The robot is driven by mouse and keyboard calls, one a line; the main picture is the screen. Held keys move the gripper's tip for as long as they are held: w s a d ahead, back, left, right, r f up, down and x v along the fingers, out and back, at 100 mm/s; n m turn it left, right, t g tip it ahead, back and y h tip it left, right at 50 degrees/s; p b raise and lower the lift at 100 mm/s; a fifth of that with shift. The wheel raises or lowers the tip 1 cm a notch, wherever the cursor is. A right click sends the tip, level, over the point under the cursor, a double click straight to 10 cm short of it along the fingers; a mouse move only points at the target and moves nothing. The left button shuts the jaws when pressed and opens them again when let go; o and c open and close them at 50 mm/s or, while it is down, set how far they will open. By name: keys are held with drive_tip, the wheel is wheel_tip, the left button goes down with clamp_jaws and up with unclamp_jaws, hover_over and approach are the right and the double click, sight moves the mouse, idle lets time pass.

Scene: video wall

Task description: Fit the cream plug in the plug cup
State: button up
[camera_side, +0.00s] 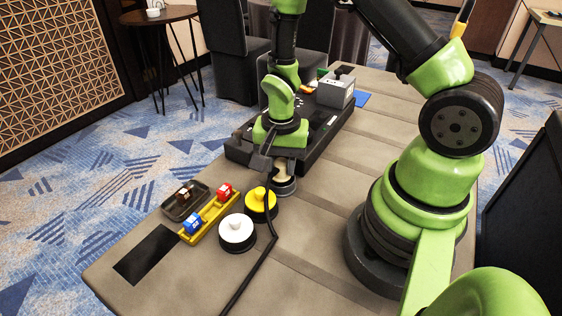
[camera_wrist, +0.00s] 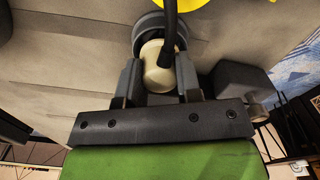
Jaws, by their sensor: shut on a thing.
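The cream plug (camera_side: 282,168) is between the fingers of my gripper (camera_side: 274,163), which is shut on it. In the wrist view the plug (camera_wrist: 160,66) shows between both fingers, with a black cable running from it. The grey plug cup (camera_side: 285,187) stands on the table right under the plug in the side view. In the wrist view its dark round rim (camera_wrist: 148,26) shows just beyond the plug. The plug's lower end is hidden, so I cannot tell whether it is inside the cup or just above it.
A yellow knobbed disc (camera_side: 261,204) and a white one (camera_side: 236,232) stand near the cup. A yellow rack (camera_side: 208,219) holds a red and a blue piece, beside a dark tray (camera_side: 176,205). A black platform (camera_side: 240,151) with a grey box (camera_side: 335,91) is behind. The black cable (camera_side: 262,250) crosses the table.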

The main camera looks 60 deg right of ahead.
drive_tip(key=shift+f, duration=0.1)
drive_tip(key=o, duration=1)
drive_tip(key=shift+o, duration=0.2)
drive_tip(key=shift+r, duration=4)
